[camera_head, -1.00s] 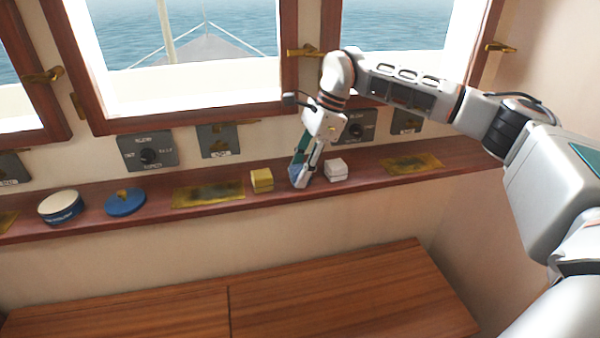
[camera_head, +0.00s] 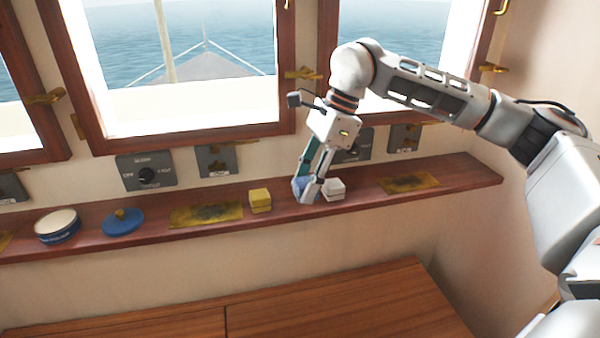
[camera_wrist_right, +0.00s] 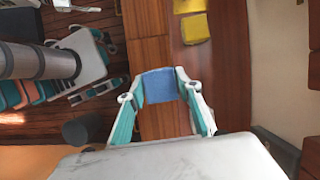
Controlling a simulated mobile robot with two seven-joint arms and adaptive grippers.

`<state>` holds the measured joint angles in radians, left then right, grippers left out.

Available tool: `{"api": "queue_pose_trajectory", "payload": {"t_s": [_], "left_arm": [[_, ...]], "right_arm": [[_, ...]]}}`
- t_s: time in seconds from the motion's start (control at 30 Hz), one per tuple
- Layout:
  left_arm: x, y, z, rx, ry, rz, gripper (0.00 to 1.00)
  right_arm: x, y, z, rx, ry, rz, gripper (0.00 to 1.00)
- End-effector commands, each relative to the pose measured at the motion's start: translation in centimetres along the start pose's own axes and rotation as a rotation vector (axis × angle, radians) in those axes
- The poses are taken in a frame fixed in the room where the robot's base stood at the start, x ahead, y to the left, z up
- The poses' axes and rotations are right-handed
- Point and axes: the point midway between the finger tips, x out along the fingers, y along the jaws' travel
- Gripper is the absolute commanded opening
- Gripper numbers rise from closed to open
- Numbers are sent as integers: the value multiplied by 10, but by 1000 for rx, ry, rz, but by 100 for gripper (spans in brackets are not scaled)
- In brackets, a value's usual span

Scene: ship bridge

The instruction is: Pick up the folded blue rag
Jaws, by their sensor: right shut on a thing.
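The folded blue rag (camera_head: 300,187) is at the shelf between a yellow folded cloth and a white folded cloth. My right gripper (camera_head: 309,195) reaches down from above and is shut on the rag. In the right wrist view the rag (camera_wrist_right: 160,85) is pinched between the two fingertips (camera_wrist_right: 160,88). Part of the rag is hidden by a finger in the head view. I cannot tell whether its underside touches the shelf. My left gripper is not in view.
On the narrow wooden shelf (camera_head: 450,178) stand the yellow cloth (camera_head: 260,200), the white cloth (camera_head: 334,189) close beside my gripper, brass plates (camera_head: 206,215), a blue lid (camera_head: 123,223) and a round tin (camera_head: 57,226). Control panels (camera_head: 146,172) line the wall behind.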

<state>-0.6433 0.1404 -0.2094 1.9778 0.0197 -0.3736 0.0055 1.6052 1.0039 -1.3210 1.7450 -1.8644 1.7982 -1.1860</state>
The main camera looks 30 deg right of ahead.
Motion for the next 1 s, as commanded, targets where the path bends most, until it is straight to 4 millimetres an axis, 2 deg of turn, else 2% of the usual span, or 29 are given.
{"api": "queue_pose_trajectory", "payload": {"t_s": [0.1, 0.3, 0.5, 0.7, 1.0], "left_arm": [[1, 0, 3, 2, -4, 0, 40], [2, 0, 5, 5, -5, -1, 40], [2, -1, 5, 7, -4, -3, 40], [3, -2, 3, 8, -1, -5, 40], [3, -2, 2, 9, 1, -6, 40]], "right_arm": [[2, 33, 1, -4, 1, 0, 13], [4, 81, 4, -3, 1, 1, 13], [4, 111, 7, -1, 0, 0, 13], [4, 124, 8, 0, 0, 0, 13], [4, 126, 8, 1, 0, 0, 13]]}}
